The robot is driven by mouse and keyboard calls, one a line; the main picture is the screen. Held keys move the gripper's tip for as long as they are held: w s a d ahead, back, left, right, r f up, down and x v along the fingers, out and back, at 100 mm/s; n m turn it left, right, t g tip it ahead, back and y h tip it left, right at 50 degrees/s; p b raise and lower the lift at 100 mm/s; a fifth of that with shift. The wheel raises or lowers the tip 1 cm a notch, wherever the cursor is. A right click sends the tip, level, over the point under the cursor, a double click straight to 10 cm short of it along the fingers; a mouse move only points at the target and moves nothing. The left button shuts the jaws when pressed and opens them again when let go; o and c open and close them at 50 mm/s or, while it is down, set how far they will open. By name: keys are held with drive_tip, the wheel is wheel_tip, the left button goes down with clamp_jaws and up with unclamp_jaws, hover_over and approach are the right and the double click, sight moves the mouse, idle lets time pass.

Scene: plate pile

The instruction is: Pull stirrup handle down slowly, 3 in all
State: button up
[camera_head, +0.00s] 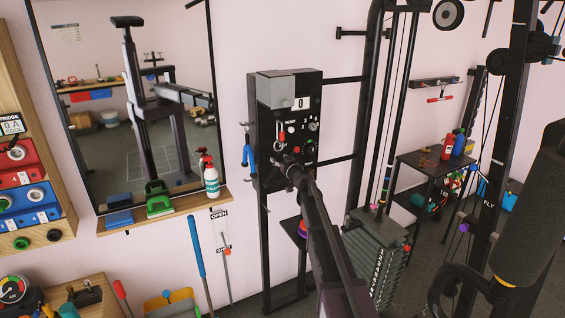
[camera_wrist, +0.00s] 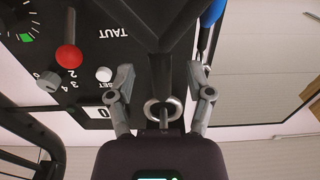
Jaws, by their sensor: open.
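The black machine box (camera_head: 270,140) stands upright right of the mirror. A blue handle (camera_head: 249,156) hangs at its left side. My gripper (camera_head: 284,162) is in front of the box's lower face, right of the blue handle. In the wrist view my gripper (camera_wrist: 166,92) is open, with its two grey fingers apart. Between them are a metal ring (camera_wrist: 163,110) and a dark forked piece (camera_wrist: 170,42), which may be the stirrup handle. Contact cannot be told. Blue shows at the top right (camera_wrist: 213,12).
The box has a counter reading 0 (camera_head: 301,103), a red knob (camera_wrist: 68,57) and a white button (camera_wrist: 104,74). A mirror shelf (camera_head: 165,210) holds a spray bottle (camera_head: 210,175). A weight stack (camera_head: 378,255) and black frame posts stand on the right.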

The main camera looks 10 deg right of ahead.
drive_tip(key=shift+w+a, duration=0.15)
drive_tip(key=shift+w, duration=0.2)
idle(0.4)
clamp_jaws()
